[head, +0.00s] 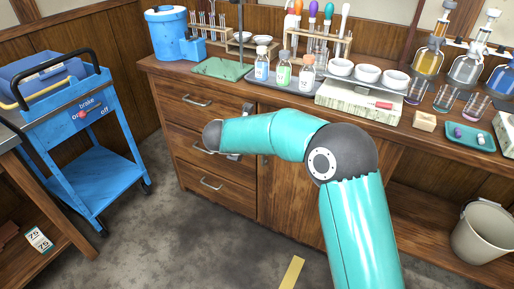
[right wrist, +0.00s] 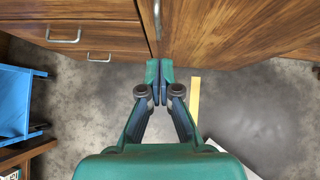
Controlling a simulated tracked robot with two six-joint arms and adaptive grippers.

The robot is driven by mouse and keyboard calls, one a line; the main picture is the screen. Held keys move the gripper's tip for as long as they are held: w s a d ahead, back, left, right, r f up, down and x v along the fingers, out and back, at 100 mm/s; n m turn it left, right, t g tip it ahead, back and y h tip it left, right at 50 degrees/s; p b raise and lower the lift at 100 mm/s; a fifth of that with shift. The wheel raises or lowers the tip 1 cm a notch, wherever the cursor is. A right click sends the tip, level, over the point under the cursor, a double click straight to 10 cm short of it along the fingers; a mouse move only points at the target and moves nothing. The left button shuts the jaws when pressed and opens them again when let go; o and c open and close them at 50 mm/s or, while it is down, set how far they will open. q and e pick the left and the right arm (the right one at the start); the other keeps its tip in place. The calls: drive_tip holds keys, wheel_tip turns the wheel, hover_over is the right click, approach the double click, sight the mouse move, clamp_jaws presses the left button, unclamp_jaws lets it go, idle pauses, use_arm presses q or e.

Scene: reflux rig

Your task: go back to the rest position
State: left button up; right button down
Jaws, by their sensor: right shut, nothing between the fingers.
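My right gripper (right wrist: 160,72) is shut and empty in the right wrist view, with its fingertips together over the floor, close to the front of the wooden cabinet (right wrist: 230,30). In the head view my right arm rises from the bottom and bends left in front of the cabinet (head: 230,190); its gripper cannot be made out clearly there. My left gripper is in neither view.
Drawer handles (head: 212,184) and a door handle (right wrist: 157,18) stick out near my right arm. A blue cart (head: 90,130) stands left, a bucket (head: 483,232) right. Bottles, cups (head: 368,74) and glassware crowd the counter. Grey floor (head: 190,250) with yellow tape (head: 291,273) is open.

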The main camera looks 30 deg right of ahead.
drive_tip(key=s+d+f+n, duration=0.1)
drive_tip(key=s+f+n, duration=0.2)
drive_tip(key=f, duration=0.3)
drive_tip(key=s+d+f+n+g, duration=0.1)
drive_tip(key=s+d+f+n, duration=0.2)
drive_tip(key=f, duration=0.4)
drive_tip(key=s+f+n, duration=0.3)
drive_tip(key=f+n, duration=0.1)
drive_tip(key=f, duration=0.2)
drive_tip(key=s+a+f+n+y, duration=0.5)
drive_tip(key=s+a+f+n, duration=0.45)
drive_tip(key=n, duration=0.55)
drive_tip(key=s+a+f+n+g+y, duration=0.1)
drive_tip(key=s+a+n+g+y, duration=0.15)
drive_tip(key=s+a+n, duration=0.5)
drive_tip(key=s+a+n+g+y, duration=0.2)
drive_tip(key=s+a+n+y, duration=0.15)
drive_tip(key=s+n, duration=0.6)
wheel_tip(320, 180, up, 17)
drive_tip(key=w+n+p, duration=0.2)
drive_tip(key=p, duration=1.5)
drive_tip(key=shift+p, duration=0.4)
